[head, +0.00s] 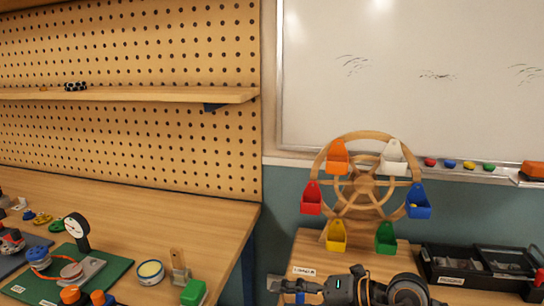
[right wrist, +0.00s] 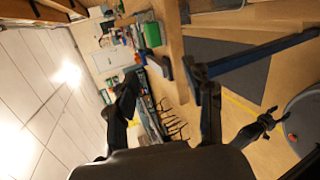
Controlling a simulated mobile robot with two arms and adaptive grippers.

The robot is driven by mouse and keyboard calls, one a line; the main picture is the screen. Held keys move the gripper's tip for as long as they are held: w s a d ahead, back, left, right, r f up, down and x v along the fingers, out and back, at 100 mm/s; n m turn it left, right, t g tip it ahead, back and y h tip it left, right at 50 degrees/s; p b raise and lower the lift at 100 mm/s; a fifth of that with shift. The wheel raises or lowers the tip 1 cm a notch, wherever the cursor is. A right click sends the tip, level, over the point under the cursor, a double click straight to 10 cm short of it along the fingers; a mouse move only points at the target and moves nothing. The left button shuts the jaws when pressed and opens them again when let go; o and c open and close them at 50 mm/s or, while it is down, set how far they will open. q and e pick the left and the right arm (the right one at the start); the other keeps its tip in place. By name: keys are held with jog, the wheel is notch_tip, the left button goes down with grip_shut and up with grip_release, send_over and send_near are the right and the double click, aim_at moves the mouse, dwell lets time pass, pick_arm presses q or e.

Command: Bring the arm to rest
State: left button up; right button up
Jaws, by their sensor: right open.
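My right arm comes in at the bottom of the head view, with its gripper (head: 274,285) pointing left in front of the small table with the wheel. In the right wrist view the two dark fingers of this gripper (right wrist: 160,70) stand wide apart with nothing between them. A second dark gripper, which looks like my left one (right wrist: 276,115), shows at the right of that view; its jaws are too small to judge. The left arm does not show in the head view.
A wooden wheel (head: 364,190) with coloured buckets stands at the back of the small table. A black bin (head: 452,281) is right of it. A workbench (head: 150,208) with a green mat (head: 112,268), dial gauge (head: 77,228) and green block (head: 193,292) lies left. A gap separates both tables.

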notch_tip(320, 180, up, 11)
jog(key=s+m+t+y, duration=0.1)
jog(key=m+t+y, duration=0.4)
jog(key=m+t, duration=0.35)
jog(key=w+d+f+m+t+h, duration=0.1)
jog(key=w+d+m+t+h, duration=0.1)
jog(key=d+m+t+h, duration=0.8)
jog(key=s+d+f+m+g+h, duration=0.2)
jog(key=d+f+m+g+h, duration=0.25)
jog(key=f+m, duration=0.2)
jog(key=s+d+f+m+g+h, duration=0.25)
jog(key=d+f+m+h, duration=0.2)
jog(key=f, duration=0.35)
jog(key=s+a+f+m+g+y, duration=0.1)
jog(key=s+a+f+m+g, duration=0.1)
jog(key=s+f+g, duration=1.4)
jog(key=s+f+t+p, duration=0.1)
jog(key=s+f, duration=0.3)
jog(key=f, duration=1)
jog(key=s+f+t+p, duration=0.1)
jog(key=s+f, duration=0.3)
jog(key=f, duration=1.1)
jog(key=s+d+f+g+p, duration=0.1)
jog(key=s+d+f, duration=0.1)
jog(key=s+f, duration=1)
jog(key=s, duration=0.4)
jog(key=shift+d, duration=0.4)
